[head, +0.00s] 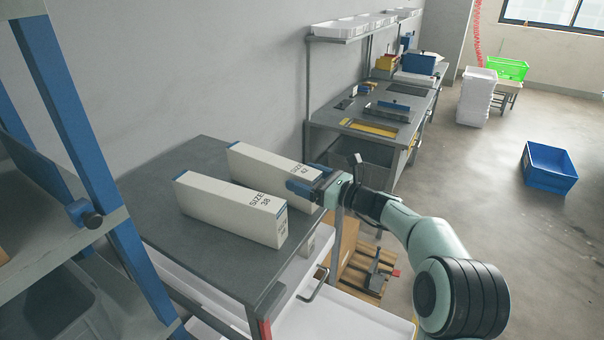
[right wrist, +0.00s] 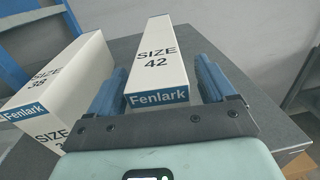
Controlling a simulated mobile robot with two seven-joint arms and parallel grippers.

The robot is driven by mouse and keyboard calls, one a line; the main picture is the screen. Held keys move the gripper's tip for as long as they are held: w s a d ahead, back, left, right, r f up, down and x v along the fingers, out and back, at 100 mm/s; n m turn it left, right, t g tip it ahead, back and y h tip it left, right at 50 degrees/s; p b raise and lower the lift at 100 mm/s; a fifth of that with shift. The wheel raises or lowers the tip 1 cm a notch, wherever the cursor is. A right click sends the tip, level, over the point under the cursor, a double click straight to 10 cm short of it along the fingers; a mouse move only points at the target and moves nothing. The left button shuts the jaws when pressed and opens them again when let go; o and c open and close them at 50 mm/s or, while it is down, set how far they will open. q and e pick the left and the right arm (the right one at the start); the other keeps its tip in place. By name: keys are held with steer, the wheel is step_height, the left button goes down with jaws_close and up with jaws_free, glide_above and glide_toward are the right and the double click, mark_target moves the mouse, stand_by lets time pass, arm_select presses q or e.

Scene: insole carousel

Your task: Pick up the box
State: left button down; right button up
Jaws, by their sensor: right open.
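Two long white boxes with blue ends lie on a dark grey tabletop (head: 180,238). The nearer box is marked SIZE 38 (head: 225,205). The farther box is marked SIZE 42 (head: 262,163). My right gripper (head: 304,182) is at the right end of the SIZE 42 box. In the right wrist view, its two blue fingers (right wrist: 160,85) stand open, one on each side of the SIZE 42 box (right wrist: 157,58), with visible gaps. The SIZE 38 box (right wrist: 65,85) lies just outside the left finger. My left gripper is not in view.
A blue-post rack (head: 70,110) stands at the left. White drawers (head: 300,285) and a wooden pallet (head: 365,275) lie below the table's right edge. A workbench (head: 365,125) stands behind. A blue crate (head: 548,167) sits on open floor.

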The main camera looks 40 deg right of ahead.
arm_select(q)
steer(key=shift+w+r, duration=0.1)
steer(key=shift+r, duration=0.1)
arm_select(e)
steer(key=shift+x, duration=0.8)
steer(key=c, duration=1.1)
steer(key=shift+c, duration=0.2)
steer(key=shift+s, duration=0.1)
